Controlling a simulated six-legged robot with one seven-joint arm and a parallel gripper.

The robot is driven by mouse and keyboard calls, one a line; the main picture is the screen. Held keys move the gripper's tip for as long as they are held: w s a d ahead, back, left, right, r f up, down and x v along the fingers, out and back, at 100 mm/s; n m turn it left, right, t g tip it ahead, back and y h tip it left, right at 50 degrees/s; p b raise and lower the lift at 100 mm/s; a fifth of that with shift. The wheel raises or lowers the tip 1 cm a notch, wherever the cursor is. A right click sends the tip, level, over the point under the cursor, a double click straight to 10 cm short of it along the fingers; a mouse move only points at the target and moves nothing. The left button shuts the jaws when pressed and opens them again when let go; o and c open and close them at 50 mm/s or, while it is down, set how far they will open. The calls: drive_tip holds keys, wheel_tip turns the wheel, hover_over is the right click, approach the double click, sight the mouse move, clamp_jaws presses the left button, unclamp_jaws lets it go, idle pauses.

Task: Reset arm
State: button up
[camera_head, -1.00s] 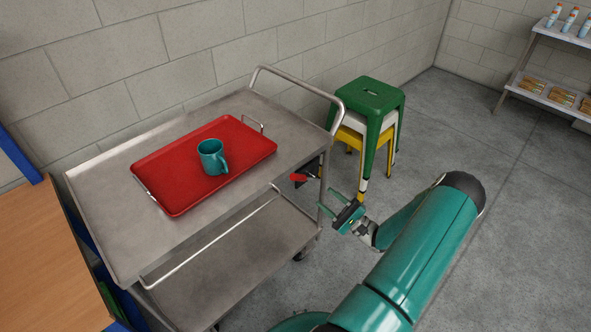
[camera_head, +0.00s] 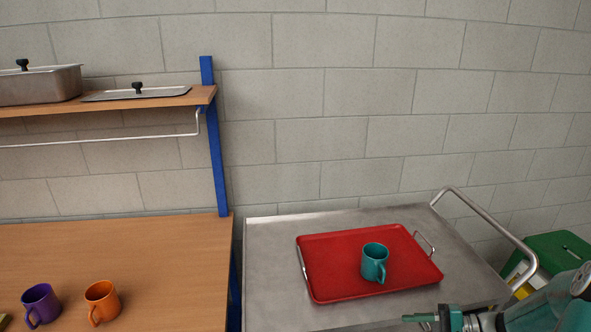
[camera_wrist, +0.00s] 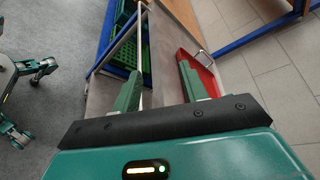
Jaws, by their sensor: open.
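My gripper (camera_wrist: 162,92) is open and empty in the wrist view, its two green fingers spread apart. In the head view my gripper (camera_head: 420,318) shows at the lower right edge, in front of the steel trolley (camera_head: 270,290). A red tray (camera_head: 325,283) lies on the trolley's top, with a teal mug (camera_head: 374,262) upright on it. The tray (camera_wrist: 200,65) also shows partly beyond the right finger in the wrist view. The gripper is apart from the tray and mug.
A wooden table (camera_head: 150,260) left of the trolley holds a purple mug (camera_head: 41,303) and an orange mug (camera_head: 102,302). A shelf (camera_head: 150,101) above it carries a lidded pan (camera_head: 40,86) and a flat lid (camera_head: 137,93). A green stool (camera_head: 560,250) stands at the right.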

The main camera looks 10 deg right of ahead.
drive_tip(key=s+a+r+n+h, duration=0.5)
drive_tip(key=s+a+r+h, duration=0.1)
drive_tip(key=a+r, duration=0.3)
drive_tip(key=s+a+r+n+h, duration=0.5)
drive_tip(key=a+r+h, duration=0.3)
drive_tip(key=r, duration=0.2)
drive_tip(key=shift+s+a+r, duration=0.3)
drive_tip(key=shift+s+a, duration=0.05)
drive_tip(key=shift+s, duration=0.35)
